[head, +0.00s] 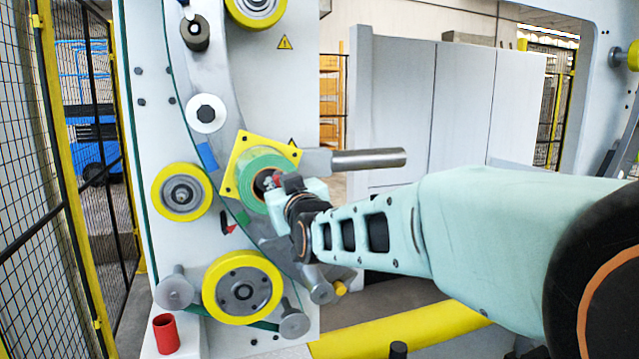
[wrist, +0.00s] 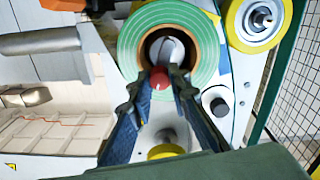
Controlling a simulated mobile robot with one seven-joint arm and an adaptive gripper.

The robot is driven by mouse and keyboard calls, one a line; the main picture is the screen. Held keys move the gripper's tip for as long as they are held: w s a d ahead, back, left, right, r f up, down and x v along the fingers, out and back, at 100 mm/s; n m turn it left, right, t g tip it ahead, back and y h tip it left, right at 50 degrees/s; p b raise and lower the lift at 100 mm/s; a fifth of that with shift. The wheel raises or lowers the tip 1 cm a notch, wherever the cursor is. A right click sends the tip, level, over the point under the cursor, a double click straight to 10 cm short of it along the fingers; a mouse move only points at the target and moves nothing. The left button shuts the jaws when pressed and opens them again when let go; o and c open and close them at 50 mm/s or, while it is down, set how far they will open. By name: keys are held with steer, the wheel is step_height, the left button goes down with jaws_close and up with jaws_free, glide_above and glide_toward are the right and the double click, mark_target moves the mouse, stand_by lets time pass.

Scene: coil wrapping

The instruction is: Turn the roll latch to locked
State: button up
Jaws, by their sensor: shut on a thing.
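The green wrap roll (head: 250,176) with a brown core sits on a yellow square plate (head: 236,155) of the machine. The roll faces me in the wrist view (wrist: 130,42). My gripper (head: 276,183) reaches into the middle of the roll from the right. The red roll latch (wrist: 181,98) shows between the fingers, in front of a grey hub (wrist: 167,50). The fingers hide part of the latch, so its exact angle cannot be told.
A grey bar (head: 370,159) sticks out right of the roll. Yellow wheels (head: 181,191) and (head: 242,286) flank it at left and below. A red cup (head: 165,333) stands at lower left. Mesh fencing (head: 20,130) borders the left side.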

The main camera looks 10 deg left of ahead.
jaws_close()
steer(key=shift+f+b, duration=0.1)
steer(key=shift+b, duration=0.35)
steer(key=shift+w+d+f+m+b, duration=0.2)
steer(key=shift+f+m+b, duration=0.65)
steer(key=shift+m+b, duration=1.75)
steer(key=shift+w+d+f+m+b, duration=0.1)
steer(key=shift+d+f+m+b, duration=0.55)
steer(key=shift+m, duration=3.35)
steer(key=shift+w+a+f+m+b, duration=0.1)
steer(key=shift+f+m+b, duration=0.9)
steer(key=shift+m+b, duration=1.8)
steer(key=shift+m+p, duration=0.5)
steer(key=shift+m, duration=0.1)
